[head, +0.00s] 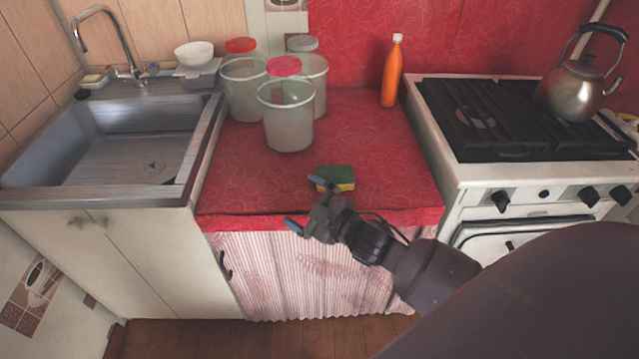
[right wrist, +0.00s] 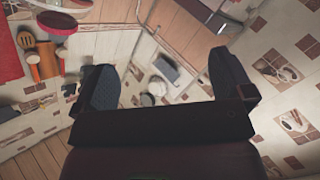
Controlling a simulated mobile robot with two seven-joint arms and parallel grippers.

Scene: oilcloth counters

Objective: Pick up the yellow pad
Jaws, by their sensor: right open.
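The yellow pad (head: 345,186) looks like a sponge with a dark green top layer and a yellow lower layer. It lies flat on the red counter near its front edge in the head view. My right gripper (head: 305,204) is open, with its fingers spread, at the counter's front edge. In the picture it is just left of and below the pad, and one fingertip overlaps the pad's left end. I cannot tell whether they touch. In the right wrist view the open jaws (right wrist: 165,82) have nothing between them, and the pad does not show. My left gripper is not in view.
Several clear containers (head: 288,125), some with red lids, stand behind the pad. An orange bottle (head: 390,75) stands at the back right. A stove (head: 470,172) with a kettle (head: 572,88) is right; a sink (head: 120,150) is left. The red counter (head: 240,180) is clear around the pad.

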